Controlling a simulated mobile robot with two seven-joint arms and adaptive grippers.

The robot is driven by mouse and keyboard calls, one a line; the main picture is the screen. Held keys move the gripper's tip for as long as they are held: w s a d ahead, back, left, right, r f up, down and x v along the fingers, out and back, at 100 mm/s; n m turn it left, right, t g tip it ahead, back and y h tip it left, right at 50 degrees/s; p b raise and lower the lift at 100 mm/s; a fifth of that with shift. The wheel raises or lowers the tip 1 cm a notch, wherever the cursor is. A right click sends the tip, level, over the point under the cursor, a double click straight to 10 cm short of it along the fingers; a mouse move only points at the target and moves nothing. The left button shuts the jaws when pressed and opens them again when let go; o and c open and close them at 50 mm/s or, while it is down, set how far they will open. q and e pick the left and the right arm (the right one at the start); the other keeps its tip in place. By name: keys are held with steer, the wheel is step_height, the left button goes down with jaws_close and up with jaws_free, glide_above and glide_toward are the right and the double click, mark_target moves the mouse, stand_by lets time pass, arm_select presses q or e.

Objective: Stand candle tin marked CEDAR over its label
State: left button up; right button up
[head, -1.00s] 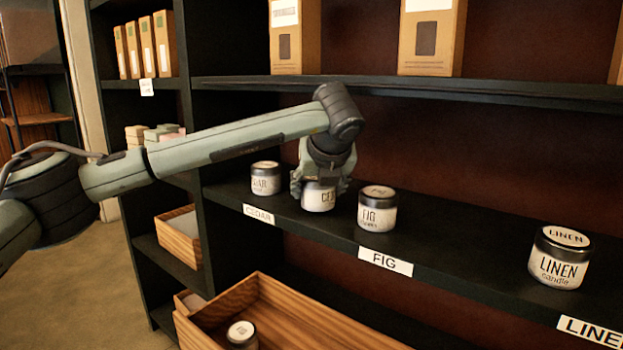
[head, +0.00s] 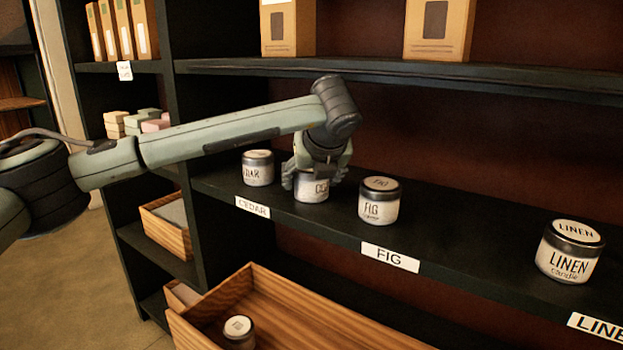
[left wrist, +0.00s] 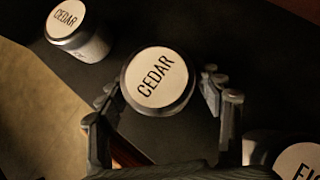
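Two tins marked CEDAR are on the middle shelf. One CEDAR tin (head: 258,168) stands behind the CEDAR label (head: 252,207); it also shows at upper left in the left wrist view (left wrist: 80,35). The other CEDAR tin (head: 311,188) is upright to its right, between the CEDAR and FIG labels, and seems to rest on the shelf. My left gripper (head: 315,178) is over this tin from above. In the left wrist view its lid (left wrist: 158,82) lies between the spread fingers (left wrist: 165,105), with narrow gaps on both sides. My right gripper is out of view.
A FIG tin (head: 379,201) stands close to the gripper's right, behind the FIG label (head: 390,256). A LINEN tin (head: 570,251) is farther right, with clear shelf between. An upper shelf (head: 400,70) bears boxes. Below is a wooden crate (head: 300,310) with a tin (head: 239,331).

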arm_select(q)
steer(key=shift+o, duration=0.7)
steer(key=shift+r, duration=0.1)
steer(key=v, duration=0.3)
steer(key=shift+s, duration=0.15)
steer(key=s+d+b, duration=0.1)
steer(key=s+b, duration=0.1)
steer(key=s, duration=0.9)
steer(key=shift+s+d, duration=0.25)
steer(key=shift+d, duration=0.15)
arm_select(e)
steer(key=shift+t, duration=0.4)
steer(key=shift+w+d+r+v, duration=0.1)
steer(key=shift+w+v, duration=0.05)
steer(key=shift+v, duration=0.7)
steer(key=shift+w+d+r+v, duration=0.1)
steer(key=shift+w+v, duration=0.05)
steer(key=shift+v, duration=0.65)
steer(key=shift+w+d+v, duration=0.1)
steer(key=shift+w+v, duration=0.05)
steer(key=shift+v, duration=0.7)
